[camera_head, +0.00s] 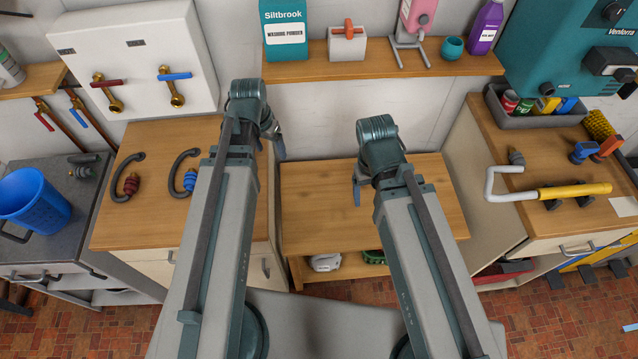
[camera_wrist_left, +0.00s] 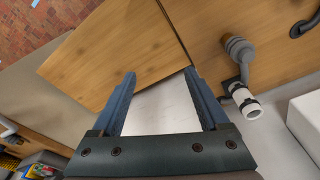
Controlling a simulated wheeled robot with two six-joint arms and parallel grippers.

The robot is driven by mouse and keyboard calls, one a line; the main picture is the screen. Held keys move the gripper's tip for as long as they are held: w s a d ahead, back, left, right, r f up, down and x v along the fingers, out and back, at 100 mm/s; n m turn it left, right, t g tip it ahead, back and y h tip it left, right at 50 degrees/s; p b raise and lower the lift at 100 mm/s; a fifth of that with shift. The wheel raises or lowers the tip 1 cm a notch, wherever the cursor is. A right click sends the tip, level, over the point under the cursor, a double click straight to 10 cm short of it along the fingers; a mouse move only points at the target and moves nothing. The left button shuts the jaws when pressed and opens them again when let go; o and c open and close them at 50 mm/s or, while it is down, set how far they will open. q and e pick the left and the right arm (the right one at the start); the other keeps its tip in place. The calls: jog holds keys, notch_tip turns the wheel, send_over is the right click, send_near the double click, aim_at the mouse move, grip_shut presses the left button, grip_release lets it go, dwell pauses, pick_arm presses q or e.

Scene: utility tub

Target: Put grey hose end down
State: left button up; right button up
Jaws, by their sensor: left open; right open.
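A grey fitting (camera_wrist_left: 238,50) that looks like the grey hose end shows in the left wrist view. It lies on wood with a dark clip and a white ring at its lower end, to the right of my left gripper's fingers and apart from them. My left gripper (camera_wrist_left: 160,95) is open with nothing between its fingers. In the head view my left gripper (camera_head: 280,148) is over the gap right of the left wooden cabinet, and its arm hides part of that cabinet. My right gripper (camera_head: 358,192) is open and empty above the middle table.
The left wooden cabinet (camera_head: 130,225) carries a red hose end (camera_head: 130,186) and a blue hose end (camera_head: 190,181). A blue bucket (camera_head: 35,203) stands far left. A white pipe with yellow grip (camera_head: 575,190) lies on the right counter. The low middle table (camera_head: 315,205) is clear on top.

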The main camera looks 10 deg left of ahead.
pick_arm(q)
jog(key=s+d+g+y, duration=0.1)
jog(key=s+d, duration=0.4)
jog(key=d, duration=0.3)
jog(key=s+d+m+g+y, duration=0.1)
jog(key=s+d, duration=0.4)
jog(key=d, duration=0.3)
jog(key=shift+s, duration=0.3)
jog(key=shift+f, duration=0.1)
notch_tip(320, 180, down, 4)
jog(key=b, duration=0.4)
jog(key=shift+f, duration=0.15)
